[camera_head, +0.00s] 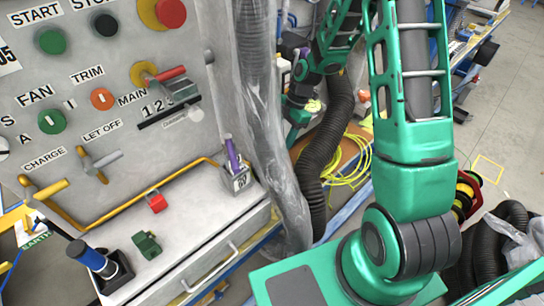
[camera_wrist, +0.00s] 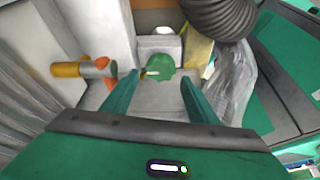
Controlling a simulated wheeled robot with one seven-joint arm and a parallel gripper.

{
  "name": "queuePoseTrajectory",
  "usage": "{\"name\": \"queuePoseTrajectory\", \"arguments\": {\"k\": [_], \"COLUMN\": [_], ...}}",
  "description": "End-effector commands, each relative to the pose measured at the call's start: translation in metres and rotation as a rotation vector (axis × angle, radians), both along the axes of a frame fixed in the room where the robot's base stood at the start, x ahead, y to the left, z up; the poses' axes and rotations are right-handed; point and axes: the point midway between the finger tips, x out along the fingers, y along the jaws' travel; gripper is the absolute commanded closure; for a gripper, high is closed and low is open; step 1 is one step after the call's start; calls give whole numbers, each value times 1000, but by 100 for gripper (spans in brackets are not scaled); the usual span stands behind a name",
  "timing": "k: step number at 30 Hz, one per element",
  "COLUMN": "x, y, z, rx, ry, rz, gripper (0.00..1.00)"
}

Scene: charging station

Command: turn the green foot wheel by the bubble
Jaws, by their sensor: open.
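In the wrist view a rounded green piece (camera_wrist: 161,66), which looks like the foot wheel, sits low between pale grey blocks. A small light-coloured strip shows at its left side. A white oval (camera_wrist: 163,30) on a grey block just behind it may be the bubble, but it is too small to tell. My gripper (camera_wrist: 159,82) is open, with one green finger to each side of the green piece and the fingertips seemingly short of it. Nothing is held. I cannot make out the foot wheel in the head view.
In the head view are the control panel (camera_head: 95,175), a wrapped hose (camera_head: 262,120), a black hose (camera_head: 322,150) and yellow cable (camera_head: 347,165).

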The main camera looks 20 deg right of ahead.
Motion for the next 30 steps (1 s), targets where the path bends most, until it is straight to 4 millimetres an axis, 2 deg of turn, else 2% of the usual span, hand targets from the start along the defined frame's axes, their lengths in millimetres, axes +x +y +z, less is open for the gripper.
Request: {"name": "queuePoseTrajectory", "arguments": {"k": [6,12,24,26,28,30], "x": [-4,-5,-6,-6,-5,-5], "y": [15,23,25,25,25,25], "z": [-36,-55,-61,-61,-61,-61], "rx": [0,1,0,0,0,0], "ry": [4,2,0,1,0,0], "rz": [1,0,-1,-1,-1,-1], "gripper": [46,46,46,58,75,76]}}
